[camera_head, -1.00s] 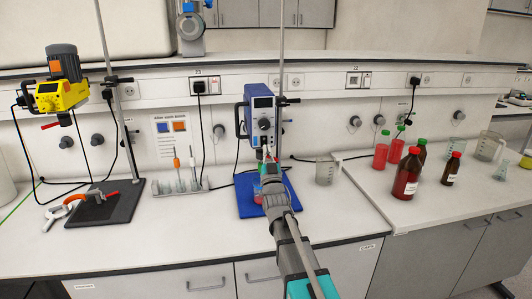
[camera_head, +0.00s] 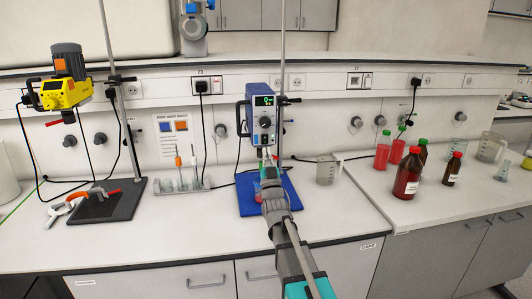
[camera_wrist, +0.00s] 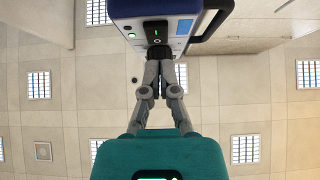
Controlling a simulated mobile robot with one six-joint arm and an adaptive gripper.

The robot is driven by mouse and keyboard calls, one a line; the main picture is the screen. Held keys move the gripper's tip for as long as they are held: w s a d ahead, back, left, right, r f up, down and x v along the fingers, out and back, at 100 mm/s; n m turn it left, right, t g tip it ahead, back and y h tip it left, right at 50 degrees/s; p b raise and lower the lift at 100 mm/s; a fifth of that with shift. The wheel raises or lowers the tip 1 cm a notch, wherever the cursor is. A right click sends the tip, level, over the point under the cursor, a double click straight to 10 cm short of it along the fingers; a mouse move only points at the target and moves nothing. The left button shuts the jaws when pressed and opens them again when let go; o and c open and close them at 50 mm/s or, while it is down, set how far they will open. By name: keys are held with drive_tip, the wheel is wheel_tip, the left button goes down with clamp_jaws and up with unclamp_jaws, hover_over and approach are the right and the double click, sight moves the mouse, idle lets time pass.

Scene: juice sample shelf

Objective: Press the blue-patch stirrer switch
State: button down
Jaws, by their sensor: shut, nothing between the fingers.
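The blue and white stirrer (camera_head: 263,122) stands on its blue base (camera_head: 246,200), with its display lit green. In the wrist view the stirrer (camera_wrist: 125,9) fills the top middle, with a blue patch (camera_wrist: 185,27) on its face. Left of the patch is a black switch (camera_wrist: 156,31) with a green mark and a white ring. My gripper (camera_head: 266,155) is just below the stirrer's front in the head view. In the wrist view my gripper (camera_wrist: 160,60) is shut and empty, its tips below the switch by a black round part. Whether they touch anything is unclear.
A yellow stirrer (camera_head: 62,92) stands at the left on a dark base. A poster (camera_head: 173,133) with blue and orange patches hangs between the stirrers. A glass beaker (camera_head: 326,172) is right of the blue base. Bottles, one a brown bottle (camera_head: 407,177), stand farther right.

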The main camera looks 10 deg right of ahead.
drive_tip(key=f+b+v, duration=0.1)
drive_tip(key=b+v, duration=0.7)
drive_tip(key=v, duration=0.2)
drive_tip(key=shift+w, duration=0.2)
drive_tip(key=shift+s+f, duration=0.1)
drive_tip(key=shift+f, duration=0.1)
idle(0.3)
